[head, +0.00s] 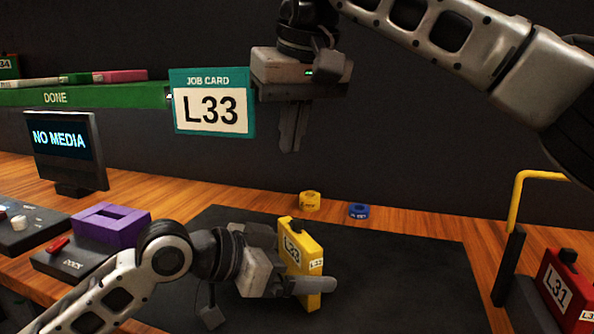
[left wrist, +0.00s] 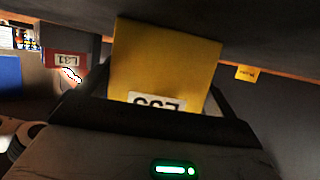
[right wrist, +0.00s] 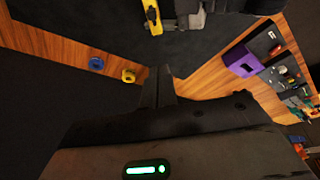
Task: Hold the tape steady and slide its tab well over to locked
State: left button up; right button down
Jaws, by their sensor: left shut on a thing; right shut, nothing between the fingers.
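The yellow tape (head: 305,262) stands upright over the dark mat, with an L33 label and a small black tab (head: 297,226) on its top. My left gripper (head: 298,284) is shut on the tape from its lower left side. The tape also fills the middle of the left wrist view (left wrist: 165,60). In the right wrist view the tape (right wrist: 153,18) shows at the top edge with its dark tab. My right gripper (head: 291,138) is shut and empty, fingers pointing down, high above the tape and apart from it. The tab's exact position along the top is too small to tell.
A yellow roll (head: 310,201) and a blue roll (head: 358,210) lie behind the mat (head: 400,290). A purple block (head: 110,226) and a monitor (head: 65,150) stand left. A red L31 tape (head: 565,290) and a yellow bar (head: 517,200) stand right. The L33 job card (head: 211,102) is behind.

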jog(key=v, duration=0.9)
jog(key=shift+w+a+r, duration=0.2)
jog(key=shift+w+r, duration=0.05)
jog(key=shift+r, duration=0.15)
pick_arm(q)
jog(key=o, duration=0.8)
jog(key=shift+a, duration=0.1)
jog(key=v, duration=1.2)
jog(key=shift+s, duration=0.1)
